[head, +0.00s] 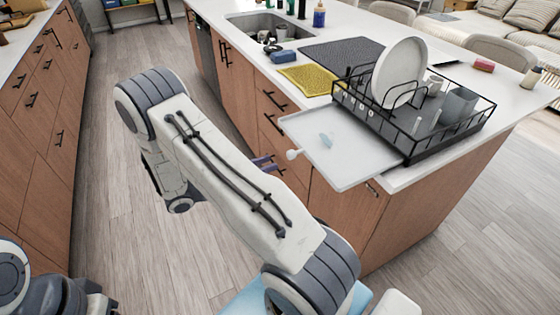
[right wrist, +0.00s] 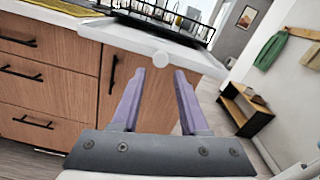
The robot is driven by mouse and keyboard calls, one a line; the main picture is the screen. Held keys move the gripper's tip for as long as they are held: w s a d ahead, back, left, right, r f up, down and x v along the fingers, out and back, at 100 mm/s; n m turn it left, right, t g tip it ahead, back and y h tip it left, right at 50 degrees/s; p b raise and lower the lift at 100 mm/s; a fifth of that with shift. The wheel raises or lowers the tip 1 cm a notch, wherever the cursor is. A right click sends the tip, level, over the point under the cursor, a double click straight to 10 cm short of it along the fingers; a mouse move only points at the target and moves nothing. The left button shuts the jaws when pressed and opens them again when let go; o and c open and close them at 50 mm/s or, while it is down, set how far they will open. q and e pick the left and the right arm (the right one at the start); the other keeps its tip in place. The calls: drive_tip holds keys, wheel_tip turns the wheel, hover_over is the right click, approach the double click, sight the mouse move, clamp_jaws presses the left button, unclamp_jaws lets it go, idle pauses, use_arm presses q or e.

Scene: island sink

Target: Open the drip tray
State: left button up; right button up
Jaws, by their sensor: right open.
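The white drip tray (head: 352,160) sticks out from under the black dish rack (head: 440,138) and overhangs the counter's front edge. Its round white knob (head: 293,154) is at the tray's front; it also shows in the right wrist view (right wrist: 154,58). A small pale blue patch lies on the tray. My right gripper (head: 266,163) is mostly hidden behind my arm, with purple fingertips just left of the knob. In the right wrist view its two fingers (right wrist: 170,74) stand apart with nothing between them, below the knob. My left gripper is out of view.
A white plate (head: 399,72) and cups stand in the rack. A yellow cloth (head: 308,79), a dark mat (head: 341,51) and the sink (head: 268,28) are further back on the counter. Wooden drawers with dark handles (head: 272,101) lie below. The floor left of the island is clear.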

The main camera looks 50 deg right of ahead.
drive_tip(key=shift+v, duration=1.3)
